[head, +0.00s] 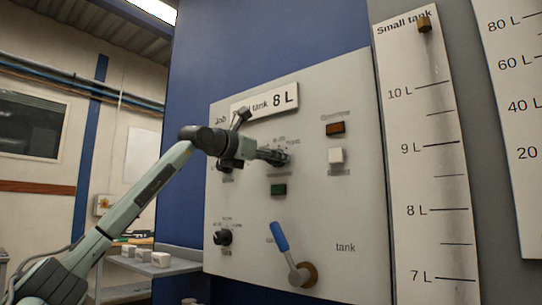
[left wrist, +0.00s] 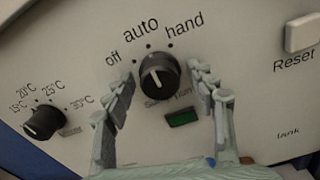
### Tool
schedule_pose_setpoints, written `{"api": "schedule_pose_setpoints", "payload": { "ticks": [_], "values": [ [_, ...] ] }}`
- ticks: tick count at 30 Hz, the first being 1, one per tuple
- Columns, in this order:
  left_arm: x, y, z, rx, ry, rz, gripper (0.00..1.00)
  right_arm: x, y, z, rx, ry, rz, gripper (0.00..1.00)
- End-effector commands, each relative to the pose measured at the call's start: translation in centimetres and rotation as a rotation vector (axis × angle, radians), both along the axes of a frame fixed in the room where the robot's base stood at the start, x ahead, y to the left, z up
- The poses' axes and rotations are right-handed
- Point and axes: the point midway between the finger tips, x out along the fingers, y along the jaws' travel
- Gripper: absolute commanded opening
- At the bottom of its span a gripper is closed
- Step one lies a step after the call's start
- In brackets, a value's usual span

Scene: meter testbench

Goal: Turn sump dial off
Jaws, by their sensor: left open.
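The sump dial (left wrist: 160,73) is a round black knob on the pale panel, marked off, auto and hand above it. A pale line on its face seems to point up towards auto. In the head view the dial (head: 283,159) is partly hidden by my left gripper (head: 272,155). In the left wrist view my left gripper (left wrist: 163,78) is open, with one finger on each side of the dial. I see gaps between fingers and knob, and cannot tell any contact. My right gripper is not in view.
A green rectangle (left wrist: 182,118) sits just below the dial. A temperature dial (left wrist: 43,123) is at left, and a white Reset button (left wrist: 302,33) at right. A blue lever (head: 280,238) sticks out lower on the panel. A shelf with white blocks (head: 160,259) stands at left.

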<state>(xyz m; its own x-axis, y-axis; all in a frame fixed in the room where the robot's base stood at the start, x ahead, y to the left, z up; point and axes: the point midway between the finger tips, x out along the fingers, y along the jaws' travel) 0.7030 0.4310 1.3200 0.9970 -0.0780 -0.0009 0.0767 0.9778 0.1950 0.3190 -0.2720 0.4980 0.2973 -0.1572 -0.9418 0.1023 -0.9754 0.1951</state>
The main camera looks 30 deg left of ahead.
Motion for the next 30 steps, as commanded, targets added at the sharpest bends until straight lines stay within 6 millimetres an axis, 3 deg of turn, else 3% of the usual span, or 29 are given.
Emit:
{"api": "schedule_pose_setpoints", "payload": {
  "ticks": [5,17,30],
  "values": [
    [0.01,0.01,-0.03,0.000,0.000,0.000,0.56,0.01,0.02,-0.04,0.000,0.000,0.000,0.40],
    [-0.01,0.03,-0.03,0.000,0.000,0.000,0.08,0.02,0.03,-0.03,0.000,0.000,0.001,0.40],
    [0.01,0.03,-0.12,-0.101,0.007,0.001,0.06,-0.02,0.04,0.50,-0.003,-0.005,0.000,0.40]
  ]
}}
